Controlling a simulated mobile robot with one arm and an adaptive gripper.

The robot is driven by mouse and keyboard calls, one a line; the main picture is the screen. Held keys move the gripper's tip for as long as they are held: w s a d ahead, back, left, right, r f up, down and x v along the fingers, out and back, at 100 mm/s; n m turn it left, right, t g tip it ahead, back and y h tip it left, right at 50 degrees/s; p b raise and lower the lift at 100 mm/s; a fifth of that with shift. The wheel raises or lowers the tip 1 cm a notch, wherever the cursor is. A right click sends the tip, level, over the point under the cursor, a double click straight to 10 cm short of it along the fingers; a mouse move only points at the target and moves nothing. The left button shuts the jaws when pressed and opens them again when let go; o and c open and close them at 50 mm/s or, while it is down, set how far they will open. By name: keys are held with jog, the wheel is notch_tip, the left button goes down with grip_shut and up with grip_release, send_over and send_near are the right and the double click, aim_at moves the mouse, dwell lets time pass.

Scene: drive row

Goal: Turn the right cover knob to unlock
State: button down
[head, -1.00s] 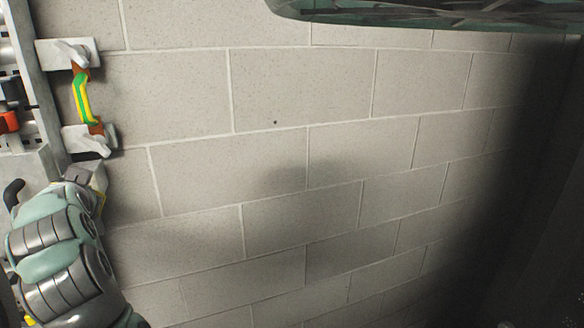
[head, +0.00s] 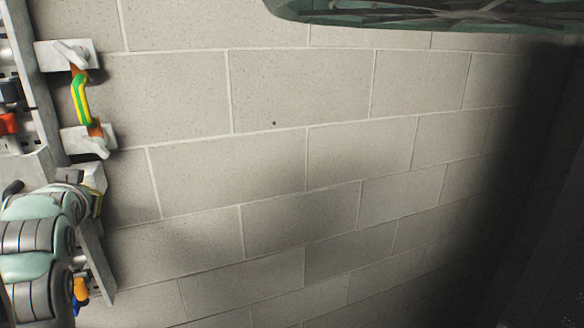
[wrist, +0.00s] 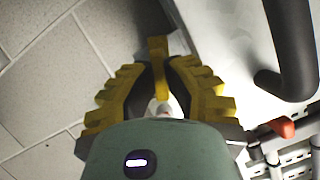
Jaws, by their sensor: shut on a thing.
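In the wrist view my gripper (wrist: 158,82) has its yellow padded fingers drawn in on both sides of a narrow yellow knob (wrist: 158,52). The knob stands upright between them, by the edge of a pale cover (wrist: 222,30). Its base is mostly hidden by my gripper, so I cannot read its lock position. A black curved handle (wrist: 295,50) is on the cover to the right. In the head view the handle (head: 12,188) shows at the left edge beside my arm. My arm hides the knob there.
Two pale plates with lever-like pieces (head: 75,53) (head: 90,143) and a yellow-green cable (head: 80,98) are on the wall above my arm. The block wall (head: 300,180) is clear. A red part (wrist: 283,127) is near the handle.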

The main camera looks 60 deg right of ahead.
jog(key=shift+a+f+n+g+h, duration=0.1)
jog(key=shift+n+g+h, duration=0.4)
jog(key=shift+n, duration=0.5)
dwell(0.7)
jog(key=c, duration=1)
grip_release()
